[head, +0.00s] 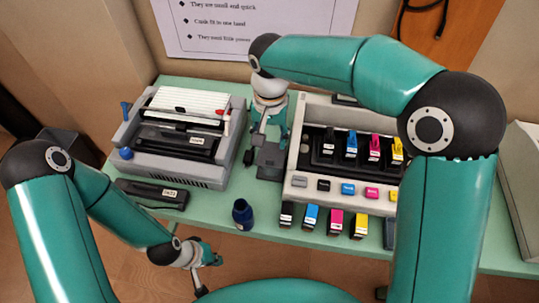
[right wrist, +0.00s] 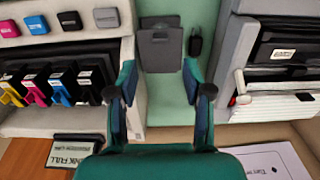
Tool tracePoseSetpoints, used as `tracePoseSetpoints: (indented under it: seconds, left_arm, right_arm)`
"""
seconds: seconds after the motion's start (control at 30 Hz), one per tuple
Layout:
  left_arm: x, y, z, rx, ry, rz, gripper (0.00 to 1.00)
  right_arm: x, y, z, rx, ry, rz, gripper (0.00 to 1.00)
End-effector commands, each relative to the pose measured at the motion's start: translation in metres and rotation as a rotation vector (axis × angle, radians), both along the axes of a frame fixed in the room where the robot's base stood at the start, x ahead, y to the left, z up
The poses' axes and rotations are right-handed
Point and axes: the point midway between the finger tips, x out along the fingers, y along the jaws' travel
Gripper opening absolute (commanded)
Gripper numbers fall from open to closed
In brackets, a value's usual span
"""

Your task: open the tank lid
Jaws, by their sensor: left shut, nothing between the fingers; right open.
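No part is clearly readable as the tank lid. The light grey printer (head: 294,190) stands right of centre in the head view, with black, blue (head: 351,145), magenta (head: 374,148) and yellow tank pieces in a dark bay. They also show at left in the right wrist view (right wrist: 62,82). A dark grey hinged-looking plate (head: 268,160) lies beside the printer; it is also in the right wrist view (right wrist: 160,48). My right gripper (head: 268,138) is open and empty above the gap by this plate. My left gripper (head: 209,262) is shut and empty, low in front of the table.
A grey machine (head: 205,172) with a white slatted top stands at left. A black labelled device (head: 150,194) and a dark blue bottle (head: 242,214) are near the front edge. Coloured cartridges (head: 311,217) line the printer's front. A wall with a poster (head: 255,25) is behind.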

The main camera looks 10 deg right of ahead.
Motion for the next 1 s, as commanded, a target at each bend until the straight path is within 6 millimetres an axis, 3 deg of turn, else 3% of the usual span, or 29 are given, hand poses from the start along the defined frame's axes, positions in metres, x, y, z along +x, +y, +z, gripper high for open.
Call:
tracePoseSetpoints:
  seconds: [0.2, 0.4, 0.83, 0.87, 1.0]
  left_arm:
    - [0.0, 0.0, 0.006, 0.0, 0.0, 0.0, 0.0]
    - [0.0, 0.0, 0.009, 0.0, 0.0, 0.0, 0.0]
    - [0.0, 0.0, 0.01, 0.0, 0.0, 0.0, 0.0]
    - [0.0, 0.0, 0.01, 0.0, 0.0, 0.0, 0.0]
    - [0.0, 0.0, 0.01, 0.0, 0.0, 0.0, 0.0]
  right_arm:
    - [-0.001, 0.001, -0.046, -0.002, 0.005, 0.001, 0.5]
    - [0.0, 0.001, -0.074, 0.0, 0.002, 0.001, 0.5]
    - [0.0, 0.001, -0.085, 0.001, 0.001, 0.002, 0.5]
    - [0.0, 0.001, -0.085, 0.001, 0.001, 0.002, 0.48]
    - [0.0, 0.001, -0.085, 0.001, 0.0, 0.002, 0.25]
